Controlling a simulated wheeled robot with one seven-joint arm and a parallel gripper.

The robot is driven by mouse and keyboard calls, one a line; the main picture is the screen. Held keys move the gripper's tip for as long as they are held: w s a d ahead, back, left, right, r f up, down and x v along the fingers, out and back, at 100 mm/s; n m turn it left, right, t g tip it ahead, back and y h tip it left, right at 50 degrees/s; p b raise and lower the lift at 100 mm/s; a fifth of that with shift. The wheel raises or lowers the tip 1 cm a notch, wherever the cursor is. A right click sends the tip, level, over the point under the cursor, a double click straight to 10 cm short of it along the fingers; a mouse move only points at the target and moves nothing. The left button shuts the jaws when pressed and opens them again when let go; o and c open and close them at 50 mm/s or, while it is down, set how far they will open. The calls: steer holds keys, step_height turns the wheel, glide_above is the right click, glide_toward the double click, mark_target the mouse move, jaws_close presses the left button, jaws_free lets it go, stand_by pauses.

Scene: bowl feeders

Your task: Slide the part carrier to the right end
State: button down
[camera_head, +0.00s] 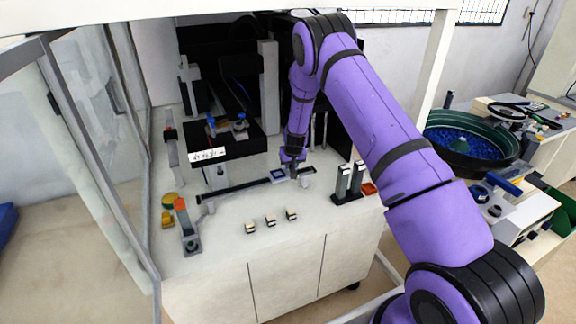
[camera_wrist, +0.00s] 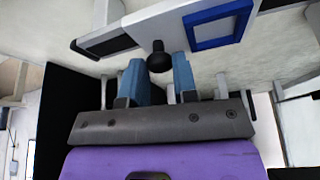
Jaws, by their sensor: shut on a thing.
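The part carrier (camera_head: 279,176) is a pale block with a blue square frame on top. It sits on a dark rail (camera_head: 235,187) along the white worktop, near the rail's right side in the head view. In the wrist view the carrier (camera_wrist: 172,22) shows close up with its blue frame and a black round knob (camera_wrist: 158,57) on its near side. My gripper (camera_head: 294,171) is beside the carrier.
Several small blocks (camera_head: 270,221) lie in front of the rail. A dark machine (camera_head: 232,145) rises behind. An orange-topped post (camera_head: 186,225) stands at the left.

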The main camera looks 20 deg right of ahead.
steer(key=d, duration=0.5)
steer(key=shift+d, duration=0.25)
steer(key=c, duration=0.9)
jaws_free()
steer(key=shift+d, duration=0.2)
steer(key=shift+a, duration=0.1)
steer(key=shift+s+a+r, duration=0.1)
steer(key=shift+s+r, duration=0.05)
steer(key=shift+r, duration=0.4)
steer(key=v, duration=0.9)
steer(key=shift+s+r, duration=0.15)
steer(key=shift+r, duration=0.15)
